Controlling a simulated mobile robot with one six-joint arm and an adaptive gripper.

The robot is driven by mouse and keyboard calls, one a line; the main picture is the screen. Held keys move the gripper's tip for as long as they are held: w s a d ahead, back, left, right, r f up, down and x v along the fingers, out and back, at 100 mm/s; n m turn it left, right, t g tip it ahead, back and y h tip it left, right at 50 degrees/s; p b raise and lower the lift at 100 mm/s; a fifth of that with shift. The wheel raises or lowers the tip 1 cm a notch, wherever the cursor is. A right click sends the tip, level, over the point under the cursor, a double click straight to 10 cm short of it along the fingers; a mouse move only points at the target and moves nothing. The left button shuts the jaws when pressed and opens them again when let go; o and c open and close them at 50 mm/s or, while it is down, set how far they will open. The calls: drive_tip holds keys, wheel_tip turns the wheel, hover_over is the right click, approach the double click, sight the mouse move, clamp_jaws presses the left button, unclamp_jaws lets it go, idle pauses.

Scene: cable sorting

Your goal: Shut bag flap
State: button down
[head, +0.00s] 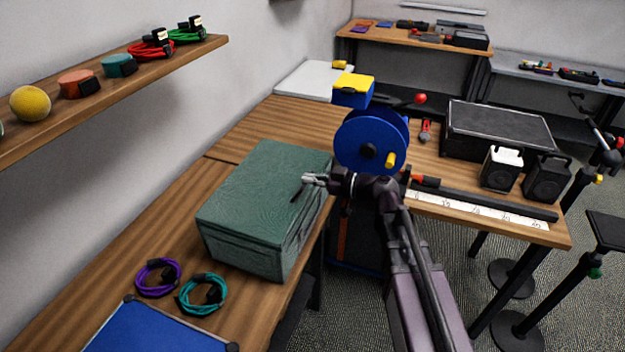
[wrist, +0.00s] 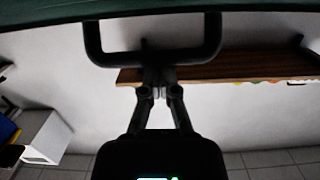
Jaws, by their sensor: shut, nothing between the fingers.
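The green bag (head: 262,200) is box-shaped and sits on the wooden table at the left. Its top face lies flat over the body, and no open gap shows in the head view. My gripper (head: 307,182) is at the upper right part of the bag, just over its top. In the wrist view a strip of the bag's green surface (wrist: 40,18) runs along the top edge. A dark U-shaped handle (wrist: 150,56) joins that strip. My gripper (wrist: 158,78) is shut and empty, its fingertips close to the handle's bar; whether they touch it is unclear.
A purple cable coil (head: 158,277) and a teal one (head: 202,294) lie in front of the bag, near a blue tray (head: 155,330). A blue reel (head: 365,140) stands right of the bag. A wall shelf (head: 110,95) is at upper left.

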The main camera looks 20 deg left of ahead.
drive_tip(key=r+p, duration=0.4)
drive_tip(key=shift+a, duration=0.3)
drive_tip(key=d+f+b, duration=0.1)
drive_tip(key=d, duration=0.8)
drive_tip(key=shift+s+d+f, duration=0.25)
drive_tip(key=shift+s+d, duration=0.1)
drive_tip(key=shift+f, duration=0.1)
drive_tip(key=s+d+f+m+h+p, duration=0.2)
drive_tip(key=s+d+f+m+h, duration=0.1)
drive_tip(key=d+f+m+h, duration=0.75)
drive_tip(key=s+d+f+m+h, duration=0.1)
drive_tip(key=d+m+h, duration=0.2)
drive_tip(key=d, duration=0.5)
drive_tip(key=s+d+f+m+g+h, duration=0.1)
drive_tip(key=s+d+m+h, duration=0.1)
drive_tip(key=d, duration=0.7)
drive_tip(key=shift+s+d+f+m+h+p, duration=0.2)
drive_tip(key=shift+f+m+h+p, duration=0.2)
drive_tip(key=shift+m+h, duration=0.3)
